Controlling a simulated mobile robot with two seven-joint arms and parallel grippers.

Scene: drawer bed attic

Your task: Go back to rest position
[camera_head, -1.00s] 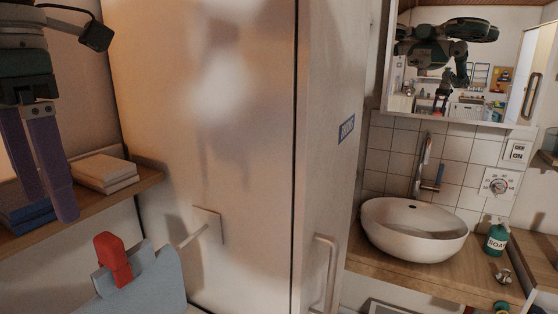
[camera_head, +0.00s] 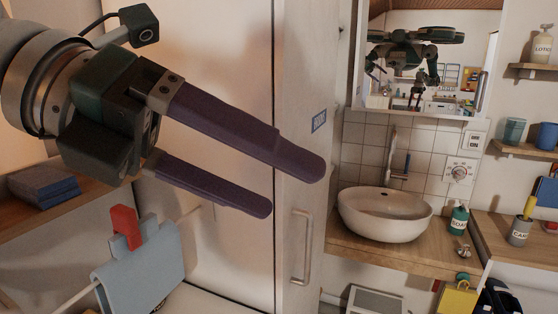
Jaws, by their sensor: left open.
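My left gripper (camera_head: 296,188) reaches in from the left in the head view, large and close to the camera. Its two long purple fingers point right and are spread apart, with nothing between them. They lie in front of the tall pale cabinet door (camera_head: 235,60) and hide part of it. My right gripper does not show directly; the mirror (camera_head: 430,65) reflects my body and arms, too small to tell the gripper's state.
A light-blue cloth (camera_head: 140,268) with a red clip (camera_head: 125,227) hangs below my left gripper. Blue books (camera_head: 43,185) lie on the left shelf. A white basin (camera_head: 385,215) and soap bottle (camera_head: 459,220) stand on the right counter. A door handle (camera_head: 302,245) sticks out mid-view.

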